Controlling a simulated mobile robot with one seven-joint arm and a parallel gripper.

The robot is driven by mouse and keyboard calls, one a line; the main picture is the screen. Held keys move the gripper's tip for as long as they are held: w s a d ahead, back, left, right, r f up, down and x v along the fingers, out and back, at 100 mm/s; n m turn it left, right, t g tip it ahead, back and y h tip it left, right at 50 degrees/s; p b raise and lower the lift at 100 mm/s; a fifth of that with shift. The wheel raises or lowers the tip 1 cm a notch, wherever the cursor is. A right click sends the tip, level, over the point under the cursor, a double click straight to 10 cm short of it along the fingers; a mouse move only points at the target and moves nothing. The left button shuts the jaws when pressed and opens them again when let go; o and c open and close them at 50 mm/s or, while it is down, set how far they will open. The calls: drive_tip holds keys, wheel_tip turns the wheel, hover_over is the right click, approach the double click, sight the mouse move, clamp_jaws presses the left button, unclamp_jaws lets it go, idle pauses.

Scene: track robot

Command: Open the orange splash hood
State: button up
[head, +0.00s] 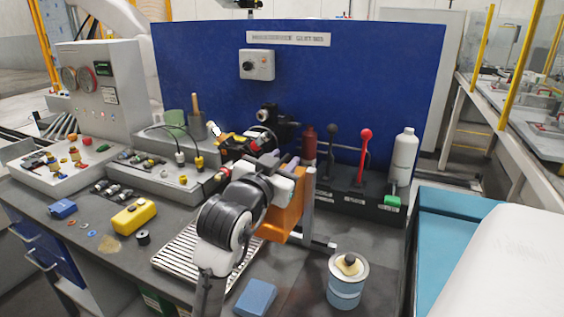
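The orange splash hood (287,222) is at the middle of the bench, right behind my arm. My arm covers its left and upper part, so only its right side and lower edge show clearly. My gripper (284,166) is at the far end of my arm, around the hood's upper edge. Its fingers are small and mixed with the dark parts behind, so I cannot tell whether they are open or touch the hood. I cannot make out a handle on the hood.
A slatted metal tray (178,254) lies left of my arm. A blue block (255,298) and a blue-and-white can (346,284) stand at the front. A red-knobbed lever (365,137) and a white bottle (403,156) stand behind right. A blue panel (375,75) closes the back.

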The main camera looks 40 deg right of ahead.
drive_tip(key=b+v, duration=0.5)
drive_tip(key=v, duration=0.8)
drive_tip(key=shift+s+a+b, duration=0.2)
drive_tip(key=shift+a+b, duration=0.15)
drive_tip(key=shift+b, duration=0.05)
